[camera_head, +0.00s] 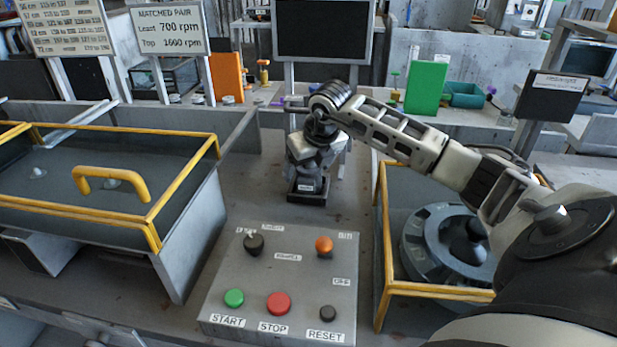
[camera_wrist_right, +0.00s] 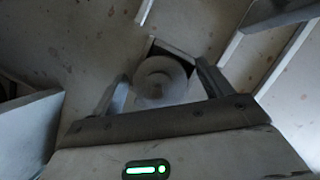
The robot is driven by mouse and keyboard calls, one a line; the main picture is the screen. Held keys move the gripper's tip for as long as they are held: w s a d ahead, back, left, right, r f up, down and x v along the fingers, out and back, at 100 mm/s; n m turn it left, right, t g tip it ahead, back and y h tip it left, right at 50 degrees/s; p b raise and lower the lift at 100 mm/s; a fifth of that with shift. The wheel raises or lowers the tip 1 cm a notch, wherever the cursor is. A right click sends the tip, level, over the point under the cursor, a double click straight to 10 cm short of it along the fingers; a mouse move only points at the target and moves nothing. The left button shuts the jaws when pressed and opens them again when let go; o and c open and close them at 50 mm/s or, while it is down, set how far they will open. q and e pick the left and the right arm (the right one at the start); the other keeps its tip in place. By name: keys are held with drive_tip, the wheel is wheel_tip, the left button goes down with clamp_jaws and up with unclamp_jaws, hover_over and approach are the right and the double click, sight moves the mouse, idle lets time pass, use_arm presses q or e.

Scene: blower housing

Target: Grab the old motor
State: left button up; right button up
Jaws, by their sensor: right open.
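A round grey object (camera_wrist_right: 160,80), seen end-on in the right wrist view, looks like the old motor. It stands in or over a small dark square holder (camera_head: 307,195) on the bench. My right gripper (camera_head: 315,165) is directly above the holder, pointing down. Its two fingers are apart, one on each side of the round object. I cannot tell whether they touch it. In the head view the gripper mostly hides the motor. My left gripper does not show.
A control panel (camera_head: 285,285) with start, stop and reset buttons is in front. A yellow-framed guard (camera_head: 150,238) with a handle is at left. A yellow-railed bay (camera_head: 435,290) with a round dark housing (camera_head: 450,240) is at right, under my right arm.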

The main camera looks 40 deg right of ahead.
drive_tip(key=c, duration=1.2)
drive_tip(key=shift+r, duration=0.1)
drive_tip(key=shift+c, duration=0.8)
